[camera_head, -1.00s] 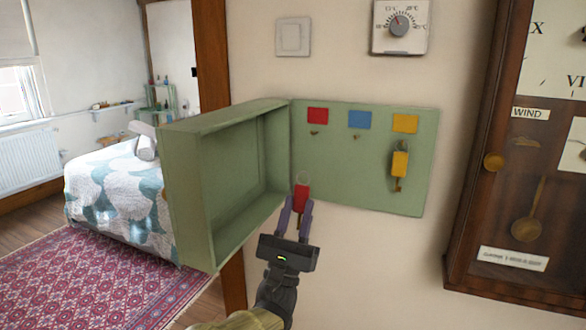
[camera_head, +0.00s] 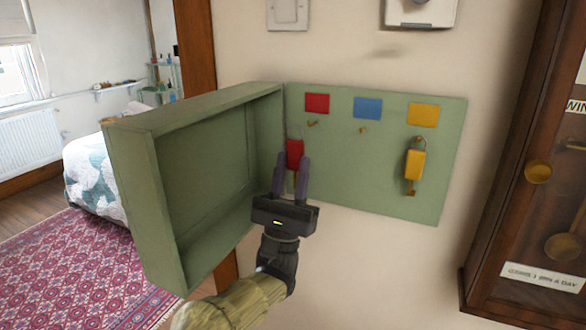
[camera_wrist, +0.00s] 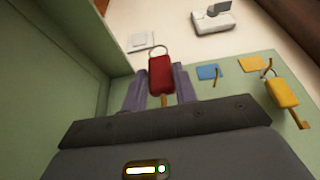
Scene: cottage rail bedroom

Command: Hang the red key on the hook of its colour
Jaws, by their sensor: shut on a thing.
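The red key (camera_head: 295,152) has a red tag with a wire ring at its top. My gripper (camera_head: 292,172) is shut on it, one finger on each side, and holds it upright with the ring up. It also shows in the wrist view (camera_wrist: 161,74). The red key is in front of the left part of the green board, below and slightly left of the hook (camera_head: 312,123) under the red label (camera_head: 317,103). The ring is apart from that hook in the head view. In the wrist view the red label and its hook are not visible, seemingly hidden behind the key.
The green cabinet's open door (camera_head: 140,190) stands out close to the left of my gripper. A blue label (camera_head: 367,107) has an empty hook (camera_head: 363,130). A yellow key (camera_head: 414,163) hangs under the yellow label (camera_head: 423,114). A wooden clock case (camera_head: 500,190) is at the right.

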